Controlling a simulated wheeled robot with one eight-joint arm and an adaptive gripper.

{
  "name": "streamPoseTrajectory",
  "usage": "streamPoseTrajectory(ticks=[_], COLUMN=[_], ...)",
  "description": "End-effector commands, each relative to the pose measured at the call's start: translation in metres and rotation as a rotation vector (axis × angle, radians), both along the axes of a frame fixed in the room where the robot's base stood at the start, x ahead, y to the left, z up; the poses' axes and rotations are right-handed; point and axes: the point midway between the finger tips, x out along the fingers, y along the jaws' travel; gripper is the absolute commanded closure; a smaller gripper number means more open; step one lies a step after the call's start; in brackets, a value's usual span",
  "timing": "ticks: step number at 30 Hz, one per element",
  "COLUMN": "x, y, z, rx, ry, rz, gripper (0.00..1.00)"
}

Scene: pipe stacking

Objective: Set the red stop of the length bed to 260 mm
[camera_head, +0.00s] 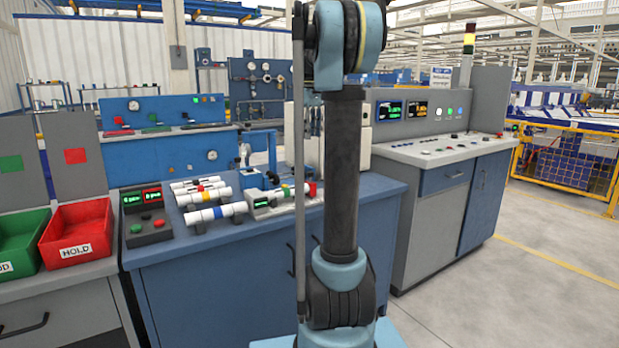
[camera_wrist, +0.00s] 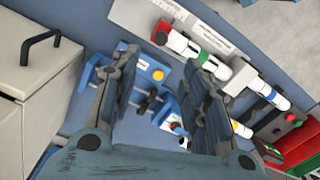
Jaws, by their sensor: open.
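The red stop (camera_head: 312,189) is at the right end of the length bed (camera_head: 262,213), partly behind my arm in the head view. The bed has a small green readout (camera_head: 262,203), too small to read. In the wrist view, the red stop (camera_wrist: 162,32) shows with a black knob, at the end of a white pipe with a green band (camera_wrist: 205,57). I cannot tell whether they touch. My gripper (camera_wrist: 163,62) is open and empty, seen from above the bench, its fingers apart near the stop. It is out of the head view.
White pipes with coloured bands (camera_head: 218,213) lie left of the bed. A button box (camera_head: 148,230) with displays stands farther left. Red and green bins (camera_head: 78,230) are at the left. Floor is free at right.

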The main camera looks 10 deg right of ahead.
Motion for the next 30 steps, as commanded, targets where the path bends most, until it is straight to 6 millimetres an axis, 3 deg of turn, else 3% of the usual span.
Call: streamPoseTrajectory(ticks=[5,24,30], x=[0.0,-0.001,-0.001], y=[0.0,0.0,0.0], z=[-0.021,-0.133,-0.158], rx=[0.0,0.001,0.001], ry=[0.0,-0.001,-0.002], rz=[0.0,0.0,0.0], gripper=[0.58,0.58,0.58])
